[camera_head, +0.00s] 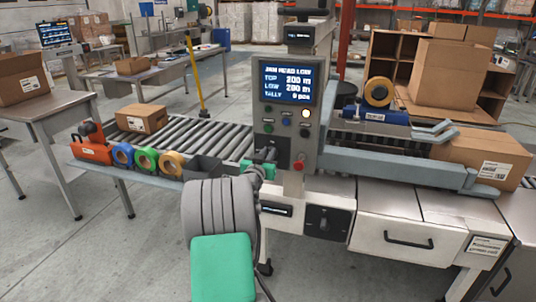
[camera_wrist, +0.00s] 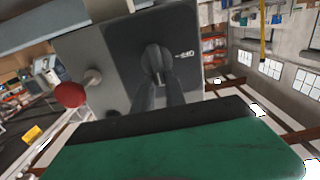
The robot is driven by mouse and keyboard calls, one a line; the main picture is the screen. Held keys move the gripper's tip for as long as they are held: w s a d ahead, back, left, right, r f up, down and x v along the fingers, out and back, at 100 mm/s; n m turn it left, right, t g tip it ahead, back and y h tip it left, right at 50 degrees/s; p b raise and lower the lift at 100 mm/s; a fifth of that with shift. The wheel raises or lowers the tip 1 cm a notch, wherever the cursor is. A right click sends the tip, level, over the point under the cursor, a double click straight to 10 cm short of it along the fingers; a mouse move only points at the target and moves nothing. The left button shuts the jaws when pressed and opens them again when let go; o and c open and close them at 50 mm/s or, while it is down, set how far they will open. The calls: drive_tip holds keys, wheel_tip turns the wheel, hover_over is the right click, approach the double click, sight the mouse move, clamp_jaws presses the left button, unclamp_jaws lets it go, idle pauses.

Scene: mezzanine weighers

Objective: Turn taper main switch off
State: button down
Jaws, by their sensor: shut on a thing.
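The taper's grey control panel (camera_head: 290,100) stands in the middle of the head view, with its screen lit. In the wrist view a dark rotary switch knob (camera_wrist: 155,58) sits on a dark plate (camera_wrist: 178,40) with small white lettering that I cannot read surely. My gripper (camera_wrist: 160,82) is shut on this knob, its two dark fingers reaching to it. In the head view my gripper (camera_head: 266,158) is at the panel's lower left, and the knob is mostly hidden there. The knob's exact angle is hard to tell.
A red button (camera_head: 299,165) is close to my gripper; it also shows in the wrist view (camera_wrist: 70,94). Another black rotary knob (camera_head: 324,222) is on the cabinet below. Tape rolls (camera_head: 146,159) and a carton (camera_head: 141,119) are at the left, by the roller conveyor (camera_head: 205,138).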

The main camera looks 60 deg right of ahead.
drive_tip(key=shift+n, duration=0.4)
drive_tip(key=shift+w+a+f+n, duration=0.1)
drive_tip(key=shift+w+f+n, duration=0.25)
drive_tip(key=shift+n, duration=2.5)
drive_tip(key=shift+w+a+f+n, duration=0.1)
drive_tip(key=shift+w+f+n, duration=0.3)
drive_tip(key=shift+n, duration=2.5)
drive_tip(key=shift+w+f+n, duration=0.3)
drive_tip(key=shift+f+n, duration=0.05)
drive_tip(key=shift+n, duration=2.5)
drive_tip(key=c, duration=1.4)
unclamp_jaws()
drive_tip(key=shift+o, duration=0.2)
